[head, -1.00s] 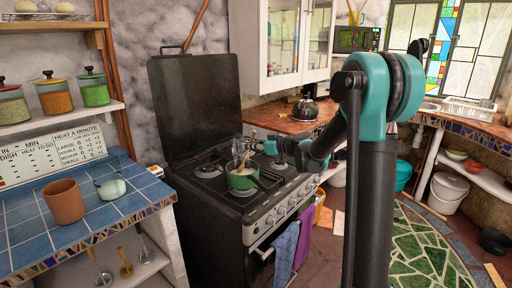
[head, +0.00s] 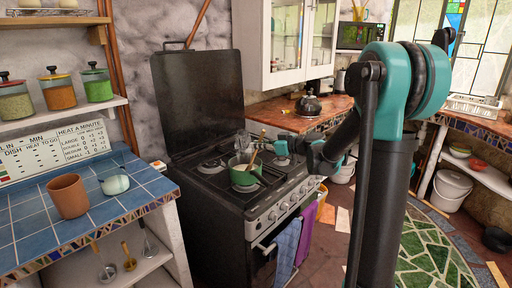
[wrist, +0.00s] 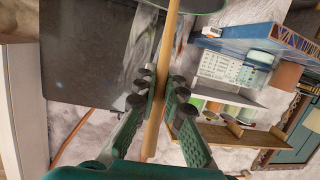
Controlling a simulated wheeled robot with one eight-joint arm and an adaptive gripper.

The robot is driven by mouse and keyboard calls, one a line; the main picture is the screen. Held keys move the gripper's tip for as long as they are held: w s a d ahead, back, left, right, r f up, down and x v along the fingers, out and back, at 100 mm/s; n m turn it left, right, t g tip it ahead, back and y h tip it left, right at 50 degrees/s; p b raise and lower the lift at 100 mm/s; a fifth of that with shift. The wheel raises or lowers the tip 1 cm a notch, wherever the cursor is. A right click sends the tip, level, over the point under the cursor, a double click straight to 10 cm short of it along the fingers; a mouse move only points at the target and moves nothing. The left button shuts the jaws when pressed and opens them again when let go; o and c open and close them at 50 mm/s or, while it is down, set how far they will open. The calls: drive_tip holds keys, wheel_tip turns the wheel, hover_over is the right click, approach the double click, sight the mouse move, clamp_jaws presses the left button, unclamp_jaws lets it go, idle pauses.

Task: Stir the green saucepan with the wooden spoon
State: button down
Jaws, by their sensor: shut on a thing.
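The green saucepan (head: 246,178) stands on the dark stove top, with its contents hidden by distance and size. The wooden spoon (head: 253,157) stands tilted in the pan, its lower end inside the rim. My gripper (head: 262,139) is above the pan at its right side. In the wrist view my gripper (wrist: 160,88) has its two fingers closed on the spoon's handle (wrist: 170,45). The pan's dark green edge (wrist: 190,4) shows at the top of that view. The spoon's tip is hidden.
The stove's raised lid (head: 200,95) stands behind the pan. A blue tiled counter (head: 35,225) with a brown pot (head: 68,196) and a pale cup (head: 115,184) is at left. A kettle (head: 308,104) stands on the wooden counter at back right.

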drive_tip(key=shift+w+a, duration=0.6)
drive_tip(key=shift+a, duration=0.1)
drive_tip(key=shift+s+d+r, duration=0.35)
drive_tip(key=shift+d+r, duration=0.1)
drive_tip(key=shift+r, duration=0.85)
drive_tip(key=shift+s+d+r, duration=0.35)
drive_tip(key=shift+d+r, duration=0.1)
drive_tip(key=shift+r, duration=0.9)
drive_tip(key=shift+s+d+r, duration=0.35)
drive_tip(key=shift+d+r, duration=0.1)
drive_tip(key=shift+r, duration=2.9)
